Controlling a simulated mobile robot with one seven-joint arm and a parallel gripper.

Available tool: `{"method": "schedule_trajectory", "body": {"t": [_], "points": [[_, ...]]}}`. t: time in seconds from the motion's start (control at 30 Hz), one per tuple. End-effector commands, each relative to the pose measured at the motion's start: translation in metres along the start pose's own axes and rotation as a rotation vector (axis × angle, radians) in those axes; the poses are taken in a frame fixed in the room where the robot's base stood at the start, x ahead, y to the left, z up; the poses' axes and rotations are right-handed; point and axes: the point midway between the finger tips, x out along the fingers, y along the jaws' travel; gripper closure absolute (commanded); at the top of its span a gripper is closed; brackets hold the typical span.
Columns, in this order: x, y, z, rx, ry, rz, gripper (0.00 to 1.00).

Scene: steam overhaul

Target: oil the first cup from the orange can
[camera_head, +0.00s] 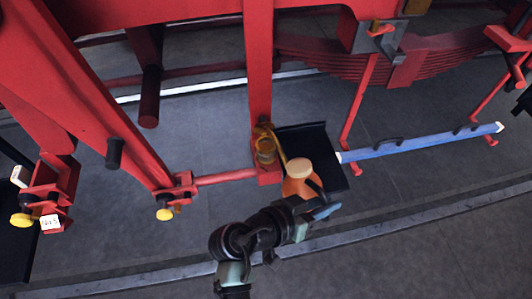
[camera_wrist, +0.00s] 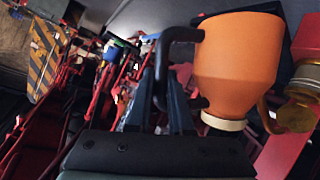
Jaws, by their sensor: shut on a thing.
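The orange can (camera_head: 301,187) with a cream cap is held in front of a brass cup (camera_head: 265,153) on a red bracket. Its thin brass spout rises left and ends close to the cup's top; I cannot tell whether it touches or pours. In the wrist view the can (camera_wrist: 238,62) fills the right, with the cup (camera_wrist: 303,90) partly hidden at the edge. My gripper (camera_head: 322,210) is shut on the can's black handle (camera_wrist: 164,65), and its fingers (camera_wrist: 165,105) show there. No oil is visible. I cannot read a number on this cup.
A black tray (camera_head: 325,142) lies behind the can. A blue bar (camera_head: 420,145) extends right. Red posts and beams stand around the cup. Yellow knobs (camera_head: 165,214) and a white label (camera_head: 50,223) are at left. The floor in front is clear.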

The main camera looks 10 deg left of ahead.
Motion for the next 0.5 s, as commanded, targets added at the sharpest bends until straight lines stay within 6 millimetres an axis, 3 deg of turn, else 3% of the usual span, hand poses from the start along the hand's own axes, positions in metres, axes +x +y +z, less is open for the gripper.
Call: {"method": "schedule_trajectory", "body": {"t": [0.5], "points": [[0.008,-0.010,0.010,0.318,0.074,-0.130,1.00]]}}
